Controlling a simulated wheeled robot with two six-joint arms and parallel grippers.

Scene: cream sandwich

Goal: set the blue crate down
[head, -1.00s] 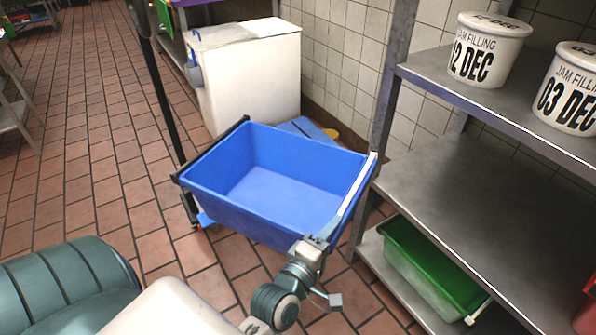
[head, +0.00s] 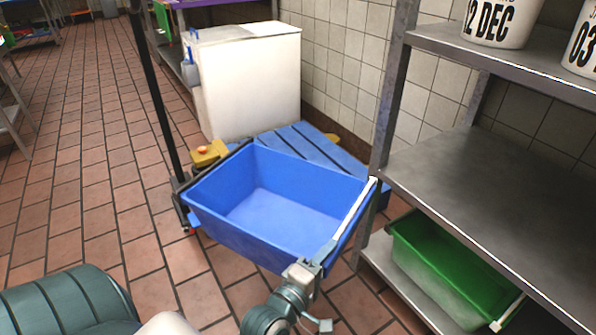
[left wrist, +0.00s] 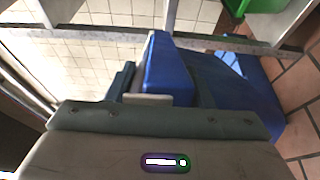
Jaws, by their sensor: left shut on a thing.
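The blue crate (head: 250,245) is empty and roughly level in the middle of the head view. My left gripper (head: 318,262) is shut on its near right edge, at the near end of a pale bar (head: 355,215) along that rim. In the left wrist view, part of the blue crate (left wrist: 168,72) shows just beyond the gripper's body, and the fingertips are largely hidden. The crate's underside is hidden, so I cannot tell whether it touches anything below. My right gripper is not in view.
A blue slatted platform (head: 318,142) lies behind the crate, with a yellow object (head: 207,153) at its left. A dark pole (head: 158,95) stands left. A steel shelf (head: 480,185) stands close on the right, with a green crate (head: 440,268) below. Tiled floor (head: 85,170) is open left.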

